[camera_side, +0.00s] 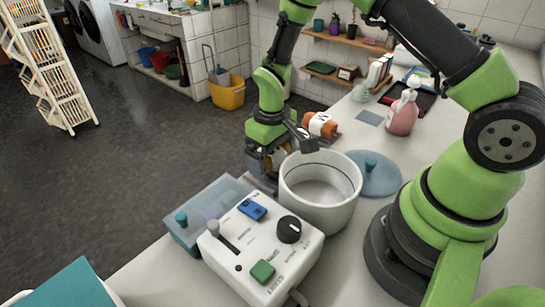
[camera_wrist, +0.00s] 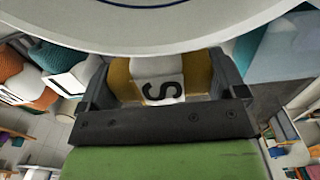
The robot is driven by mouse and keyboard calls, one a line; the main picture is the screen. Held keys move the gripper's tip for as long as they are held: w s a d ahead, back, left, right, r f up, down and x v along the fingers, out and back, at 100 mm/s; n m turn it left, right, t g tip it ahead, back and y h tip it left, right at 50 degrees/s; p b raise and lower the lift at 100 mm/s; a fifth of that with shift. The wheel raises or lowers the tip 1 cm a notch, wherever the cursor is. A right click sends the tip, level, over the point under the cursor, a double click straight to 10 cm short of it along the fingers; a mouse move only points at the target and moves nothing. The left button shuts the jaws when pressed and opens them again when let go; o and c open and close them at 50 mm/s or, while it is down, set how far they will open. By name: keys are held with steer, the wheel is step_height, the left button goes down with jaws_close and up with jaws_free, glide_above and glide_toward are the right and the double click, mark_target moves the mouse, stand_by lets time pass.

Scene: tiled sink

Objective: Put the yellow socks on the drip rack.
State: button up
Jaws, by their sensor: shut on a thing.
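My gripper (camera_side: 264,165) is low beside the left outer wall of a white round tub (camera_side: 300,204). In the wrist view my gripper (camera_wrist: 163,86) is shut on the yellow socks (camera_wrist: 119,78), a rolled bundle with a white band marked "S". A bit of the yellow socks (camera_side: 254,163) shows between the fingers in the side view; the rest is hidden. I cannot tell whether they touch the counter. I cannot make out a drip rack for certain; a tall slatted cream rack (camera_side: 50,62) stands on the floor at the far left.
An orange rolled bundle (camera_side: 320,124) lies behind the tub. A blue round lid (camera_side: 378,174) is right of it. A white control box (camera_side: 262,248) and a translucent blue box (camera_side: 205,208) stand in front. A pink bottle (camera_side: 402,115) is farther back.

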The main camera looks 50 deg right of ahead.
steer(key=shift+f, duration=0.75)
steer(key=shift+f, duration=0.15)
steer(key=o, duration=0.6)
step_height(320, 180, up, 12)
steer(key=shift+r, duration=0.25)
steer(key=s+r+m+t, duration=0.25)
steer(key=s+r, duration=0.35)
steer(key=r, duration=0.6)
steer(key=s+r+t, duration=0.1)
steer(key=s, duration=0.3)
steer(key=s+a+r+m+t+y, duration=0.1)
steer(key=s+r+t, duration=0.1)
steer(key=s, duration=0.1)
steer(key=s+a+r+t+y, duration=0.1)
steer(key=s, duration=0.3)
steer(key=shift+s+a+r+m+t, duration=0.1)
steer(key=shift+s+r+m+t, duration=0.15)
steer(key=shift+s+r+t, duration=0.1)
